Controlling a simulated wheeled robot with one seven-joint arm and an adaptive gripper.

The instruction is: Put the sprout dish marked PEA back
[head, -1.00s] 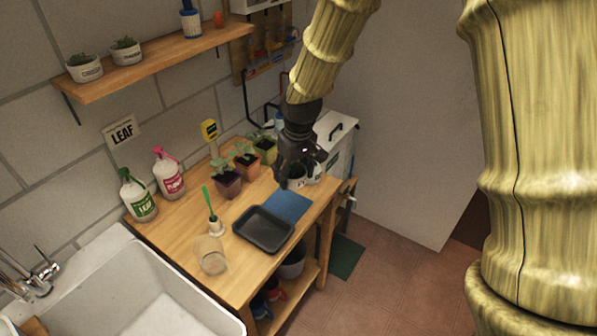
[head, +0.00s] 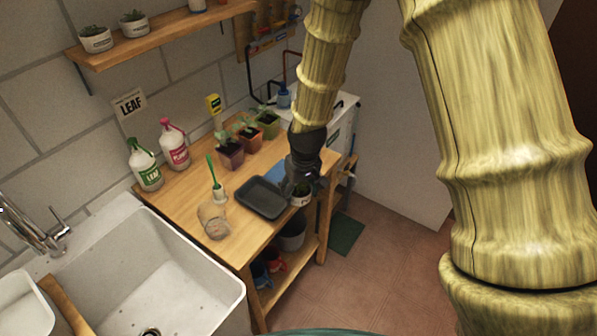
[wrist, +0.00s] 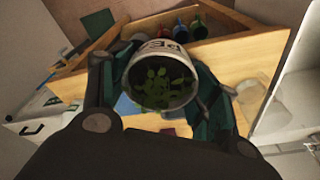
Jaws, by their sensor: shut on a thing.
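The sprout dish (wrist: 160,82) is a white round pot with green sprouts and dark lettering on its side; the wrist view shows only part of the word, starting "PE". My gripper (head: 302,186) is shut on it, with a finger on each side of the pot in the wrist view (wrist: 162,88). In the head view the dish (head: 301,196) hangs at the front edge of the wooden bench (head: 188,196), just right of the black tray. Two similar white dishes with plants, the left one (head: 96,40) and the right one (head: 134,24), stand on the wall shelf (head: 160,42).
A black tray (head: 262,198) and a glass jar (head: 214,220) stand on the bench. Two spray bottles, one green (head: 146,166) and one pink (head: 174,146), and several potted seedlings line the back. A white sink (head: 170,278) is at left. The shelf has bare wood right of its dishes.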

